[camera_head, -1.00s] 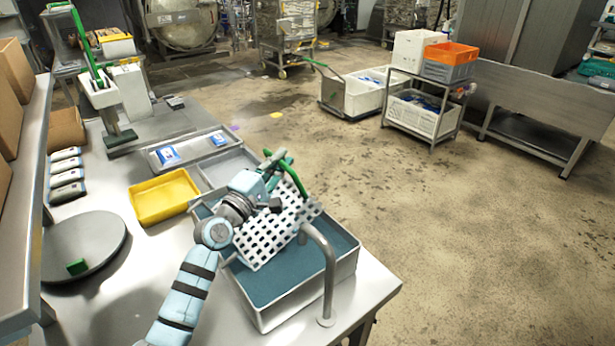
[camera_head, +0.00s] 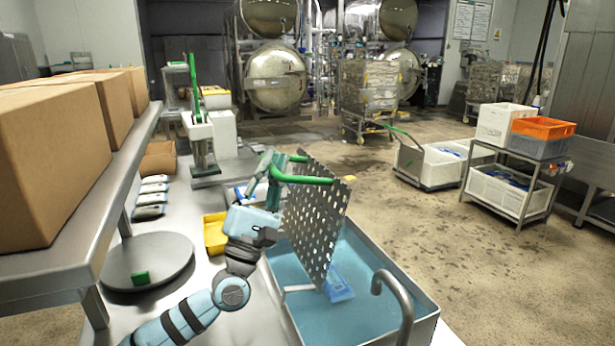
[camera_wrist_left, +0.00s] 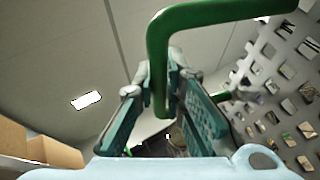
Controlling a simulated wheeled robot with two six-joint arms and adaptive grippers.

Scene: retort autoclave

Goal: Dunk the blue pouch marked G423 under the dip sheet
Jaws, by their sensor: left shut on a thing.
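In the left wrist view, the green handle (camera_wrist_left: 160,70) passes between the fingers (camera_wrist_left: 165,105), with the sheet (camera_wrist_left: 275,90) at the right. My right gripper is not in view.
A curved steel pipe (camera_head: 400,300) rises at the basin's near right. A yellow tray (camera_head: 215,234) is left of the basin, beyond my arm. A round steel plate (camera_head: 148,262) with a green block lies farther left, near a shelf of cardboard boxes (camera_head: 50,165).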

